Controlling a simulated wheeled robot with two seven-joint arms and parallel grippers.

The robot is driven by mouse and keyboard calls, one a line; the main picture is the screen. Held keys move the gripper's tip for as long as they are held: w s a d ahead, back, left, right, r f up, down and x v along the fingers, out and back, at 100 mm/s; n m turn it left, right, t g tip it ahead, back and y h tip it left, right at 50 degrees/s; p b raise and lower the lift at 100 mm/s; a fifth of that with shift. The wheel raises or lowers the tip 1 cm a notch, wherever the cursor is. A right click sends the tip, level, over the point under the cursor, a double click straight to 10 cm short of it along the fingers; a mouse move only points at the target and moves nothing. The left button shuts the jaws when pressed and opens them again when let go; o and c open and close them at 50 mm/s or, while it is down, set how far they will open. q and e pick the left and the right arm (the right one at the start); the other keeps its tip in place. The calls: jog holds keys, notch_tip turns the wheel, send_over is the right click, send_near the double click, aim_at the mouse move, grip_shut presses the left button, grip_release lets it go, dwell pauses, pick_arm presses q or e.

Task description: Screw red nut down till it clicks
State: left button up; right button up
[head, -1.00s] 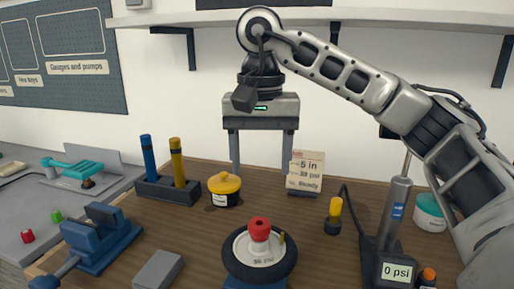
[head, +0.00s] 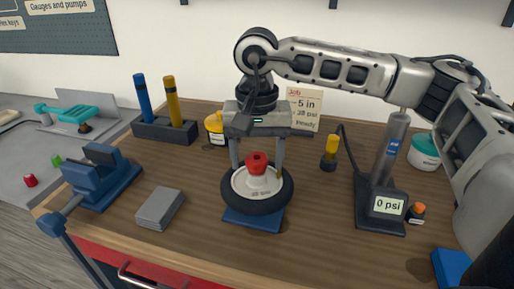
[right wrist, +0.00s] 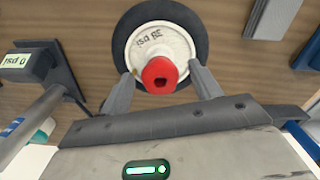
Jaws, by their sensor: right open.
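A small wheel with a black tire (head: 240,204) and a pale hub marked 38 psi (right wrist: 150,38) lies flat on a blue stand (head: 252,220). The red nut (head: 257,163) sits on top of the hub's center, and it also shows in the right wrist view (right wrist: 160,75). My right gripper (head: 257,168) points down over the wheel, open. Its two fingers stand on either side of the red nut, with a gap on each side. The nut's threads are hidden. My left gripper is not in view.
A gauge base reading 0 psi (head: 388,204) stands right of the wheel. A yellow-topped bottle (head: 329,153) and a job card (head: 306,108) stand behind.

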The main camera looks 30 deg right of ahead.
jog(key=c, duration=1.1)
jog(key=shift+o, duration=0.2)
jog(key=shift+f+m+b, duration=0.1)
jog(key=shift+m+b, duration=0.25)
jog(key=shift+m, duration=0.85)
jog(key=m, duration=0.5)
jog(key=shift+b, duration=0.3)
jog(key=m, duration=1.4)
jog(key=shift+r, duration=0.2)
